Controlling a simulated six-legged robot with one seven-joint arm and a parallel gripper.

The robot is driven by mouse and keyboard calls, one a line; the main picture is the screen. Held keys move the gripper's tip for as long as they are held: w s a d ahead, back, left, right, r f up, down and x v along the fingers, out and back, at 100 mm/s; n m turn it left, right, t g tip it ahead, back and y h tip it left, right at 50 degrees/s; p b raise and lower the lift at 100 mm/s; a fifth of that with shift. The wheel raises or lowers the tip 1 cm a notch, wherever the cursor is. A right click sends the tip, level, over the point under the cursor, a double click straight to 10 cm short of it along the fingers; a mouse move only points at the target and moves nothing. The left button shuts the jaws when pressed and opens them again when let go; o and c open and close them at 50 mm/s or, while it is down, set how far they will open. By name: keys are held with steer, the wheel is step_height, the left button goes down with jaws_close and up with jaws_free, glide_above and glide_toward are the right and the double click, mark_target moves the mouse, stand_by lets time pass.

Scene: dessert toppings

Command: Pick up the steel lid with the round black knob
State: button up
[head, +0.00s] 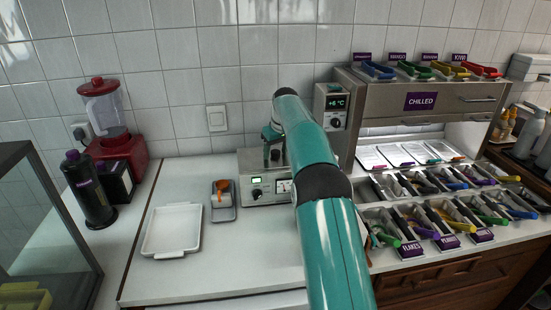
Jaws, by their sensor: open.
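A small dark round knob (275,155) shows on top of the steel countertop appliance (262,170), against the back wall. The lid under it is mostly hidden behind my teal arm and too small to make out. My gripper (272,143) hangs from the far end of the arm, just above the knob. It is open, and I see nothing held in it. The fingertips are small, and I cannot tell whether they touch the knob.
A white tray (148,243) and a small grey tray with an orange-topped item (222,187) lie left of the appliance. A red blender (112,120) stands at the back left. The chilled cabinet (385,100) and rows of topping bins with tongs (440,205) fill the right.

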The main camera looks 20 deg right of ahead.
steer(key=c, duration=1.3)
jaws_close()
steer(key=shift+r, duration=0.2)
